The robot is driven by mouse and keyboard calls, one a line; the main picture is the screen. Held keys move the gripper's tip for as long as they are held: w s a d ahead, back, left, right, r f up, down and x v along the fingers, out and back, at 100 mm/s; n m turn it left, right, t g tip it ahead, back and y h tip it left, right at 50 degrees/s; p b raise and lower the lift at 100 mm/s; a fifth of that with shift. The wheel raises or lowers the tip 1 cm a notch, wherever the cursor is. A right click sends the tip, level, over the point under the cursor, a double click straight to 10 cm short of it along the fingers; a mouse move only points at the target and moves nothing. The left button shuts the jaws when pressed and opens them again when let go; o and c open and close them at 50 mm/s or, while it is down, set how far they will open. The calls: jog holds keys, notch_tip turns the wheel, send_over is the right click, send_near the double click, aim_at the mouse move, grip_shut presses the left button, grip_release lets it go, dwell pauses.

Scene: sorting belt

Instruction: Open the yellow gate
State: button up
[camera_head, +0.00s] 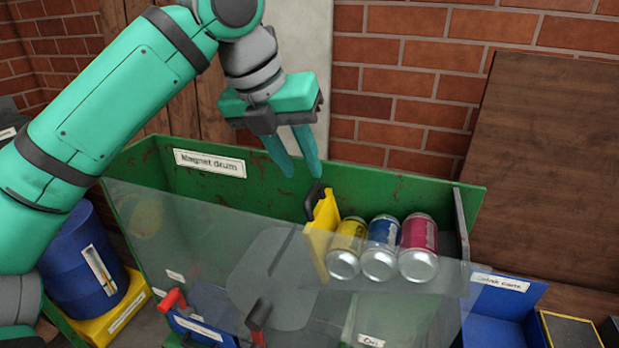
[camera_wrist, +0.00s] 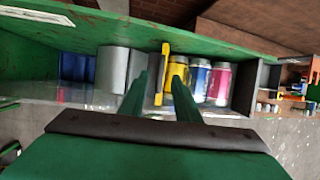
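The yellow gate (camera_head: 323,228) stands upright across the green trough (camera_head: 210,195), with a black handle (camera_head: 314,198) on its top edge. Yellow, blue and crimson cans sit in a row just right of it, the yellow can (camera_head: 349,238) nearest. My gripper (camera_head: 302,174) is above the trough, just above and slightly left of the handle, fingers pointing down. It is open and empty. In the wrist view the gate (camera_wrist: 163,75) shows between my two fingers (camera_wrist: 160,88), beyond them; no contact is visible.
A clear panel (camera_head: 190,230) covers the trough's front. A red-handled lever (camera_head: 172,299) and another dark-and-red handle (camera_head: 257,318) stand in front. Blue bins (camera_head: 500,291) are at right, a blue drum (camera_head: 82,262) at left. A brick wall rises behind.

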aim_at(313, 188)
jog(key=shift+x, duration=2.5)
jog(key=shift+d, duration=0.15)
grip_shut()
